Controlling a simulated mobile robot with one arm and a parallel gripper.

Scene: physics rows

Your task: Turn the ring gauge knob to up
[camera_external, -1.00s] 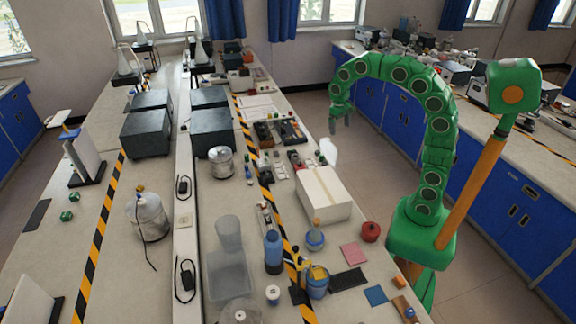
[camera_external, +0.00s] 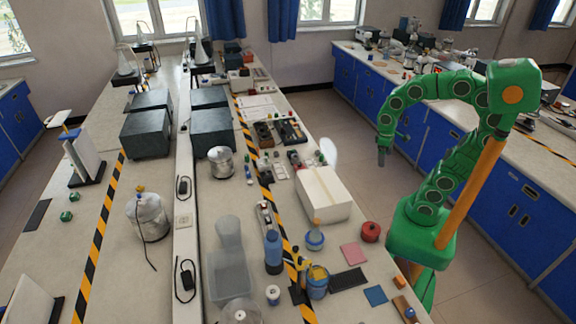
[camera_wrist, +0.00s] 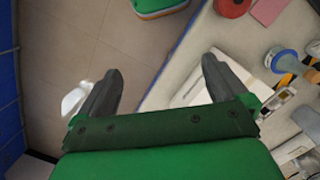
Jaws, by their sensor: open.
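I cannot make out for sure which thing is the ring gauge or its knob. A round yellow and blue item (camera_external: 317,280) stands near the front of the bench (camera_external: 205,195), but it is too small to tell whether it has a knob. My gripper (camera_external: 384,155) hangs over the aisle, right of the bench, apart from everything on it. In the wrist view my gripper (camera_wrist: 163,75) has its two dark fingers wide apart, with nothing between them but floor and bench edge.
A white box (camera_external: 322,193) stands at the bench's right edge, with a blue flask (camera_external: 314,239), a red round item (camera_external: 370,231) and a pink pad (camera_external: 351,254) in front. Blue cabinets (camera_external: 470,175) line the right side.

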